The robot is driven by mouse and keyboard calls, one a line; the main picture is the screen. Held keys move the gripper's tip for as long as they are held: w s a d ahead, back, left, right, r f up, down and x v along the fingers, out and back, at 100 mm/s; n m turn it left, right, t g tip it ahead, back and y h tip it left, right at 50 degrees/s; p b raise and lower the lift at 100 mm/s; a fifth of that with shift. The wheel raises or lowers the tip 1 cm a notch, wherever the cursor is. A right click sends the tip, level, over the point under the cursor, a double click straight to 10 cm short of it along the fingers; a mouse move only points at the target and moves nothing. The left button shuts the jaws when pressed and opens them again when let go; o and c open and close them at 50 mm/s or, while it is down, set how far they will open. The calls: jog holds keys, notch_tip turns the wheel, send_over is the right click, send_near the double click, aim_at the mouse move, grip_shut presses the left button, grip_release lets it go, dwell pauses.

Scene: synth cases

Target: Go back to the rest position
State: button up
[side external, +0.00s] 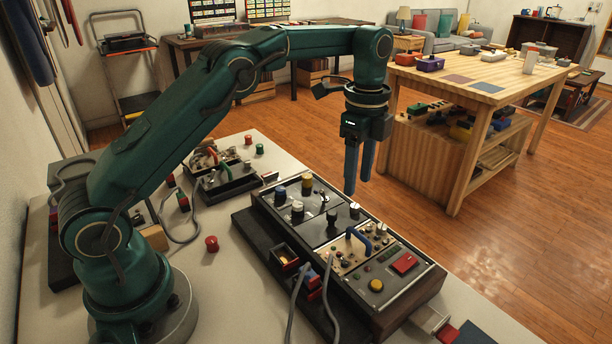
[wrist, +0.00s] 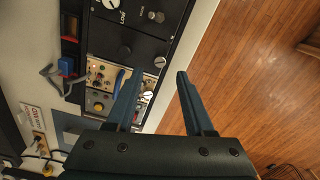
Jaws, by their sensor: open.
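My gripper (side external: 359,172) hangs from my green arm with its two blue-grey fingers pointing down, above and behind the far edge of the control panel box (side external: 330,232). The fingers are apart, with nothing between them. In the wrist view my gripper (wrist: 158,92) shows its fingers spread, one over the panel's edge and one over the wooden floor. The panel (wrist: 172,42) lies at the left of that view. It has knobs, a blue handle (side external: 358,238), a red button (side external: 405,263) and a yellow button (side external: 376,285).
The panel stands on a pale table (side external: 228,276) with a loose red cap (side external: 211,243), grey cables and a small dark device (side external: 226,180). A wooden workbench (side external: 480,85) stands beyond at the right. The wooden floor (side external: 300,130) between is clear.

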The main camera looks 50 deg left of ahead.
jog(key=shift+r, duration=0.3)
jog(key=s+r+n+t, duration=0.4)
jog(key=s+r, duration=0.7)
jog(key=r, duration=0.2)
jog(key=s+f+n+t, duration=0.1)
jog(key=s+f+n, duration=0.7)
jog(key=s+n, duration=0.3)
jog(key=shift+s+d+f+t, duration=0.15)
jog(key=shift+d+f+t, duration=0.1)
jog(key=shift+d+t, duration=0.1)
